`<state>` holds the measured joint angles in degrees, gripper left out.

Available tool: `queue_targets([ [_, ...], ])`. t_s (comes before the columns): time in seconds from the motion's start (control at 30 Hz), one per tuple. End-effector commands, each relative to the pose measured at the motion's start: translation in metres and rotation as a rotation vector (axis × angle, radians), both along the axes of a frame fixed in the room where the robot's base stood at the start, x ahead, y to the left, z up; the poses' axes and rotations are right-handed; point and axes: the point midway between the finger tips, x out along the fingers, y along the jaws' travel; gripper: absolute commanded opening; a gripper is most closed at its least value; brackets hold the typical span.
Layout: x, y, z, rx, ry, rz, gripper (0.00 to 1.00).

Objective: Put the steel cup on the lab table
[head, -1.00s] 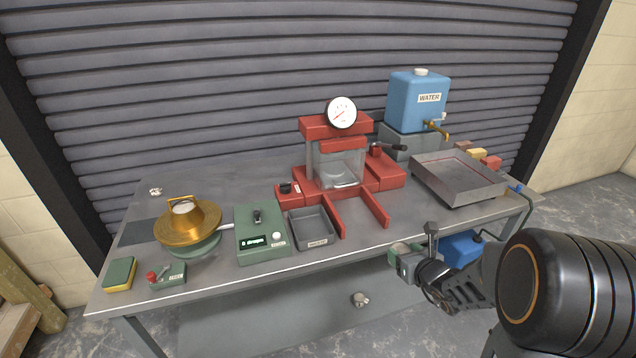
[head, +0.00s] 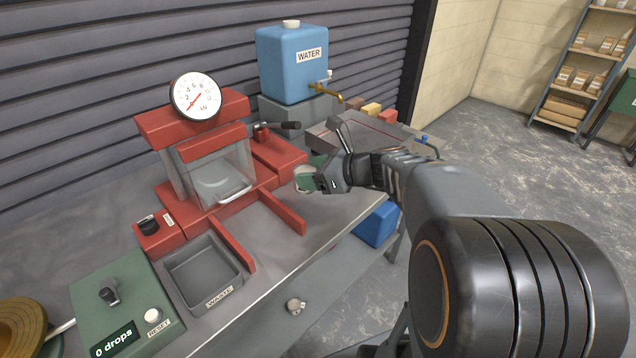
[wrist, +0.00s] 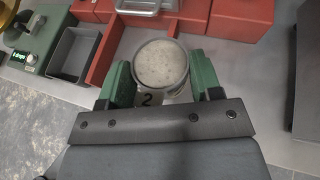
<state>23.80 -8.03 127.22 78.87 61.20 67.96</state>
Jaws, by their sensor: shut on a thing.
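A round cup (wrist: 162,66) filled with grey, speckled mortar and marked "2" is between the green fingers of my gripper (wrist: 162,82) in the wrist view. My gripper is shut on it. In the head view the cup (head: 306,180) shows partly behind my gripper (head: 315,177), upright above the front part of the grey workbench (head: 330,212), right of the red press. I cannot tell whether its base touches the bench. A green-topped table (head: 626,105) is cut off at the right edge; I cannot tell whether it is the lab table.
The red press (head: 215,180) stands left of my gripper, with the waste tray (head: 203,275) and green drop counter (head: 120,305) farther left. A wide metal tray (head: 335,128) and the blue water tank (head: 292,65) are behind. Open floor (head: 500,150) leads right to shelves (head: 580,75).

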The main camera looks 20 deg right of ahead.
Motion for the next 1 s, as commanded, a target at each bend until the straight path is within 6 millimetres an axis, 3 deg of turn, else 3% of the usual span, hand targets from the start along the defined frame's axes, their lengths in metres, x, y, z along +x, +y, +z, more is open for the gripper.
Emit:
queue_targets([
  [0.33, 0.046, -0.071, -0.038, 0.004, 0.002, -0.003, 0.26],
  [0.4, 0.051, -0.079, -0.053, 0.004, 0.004, -0.002, 0.26],
  [0.6, 0.062, -0.098, -0.079, 0.002, 0.001, -0.003, 0.26],
  [1.0, 0.071, -0.112, -0.097, 0.002, -0.001, -0.004, 0.26],
])
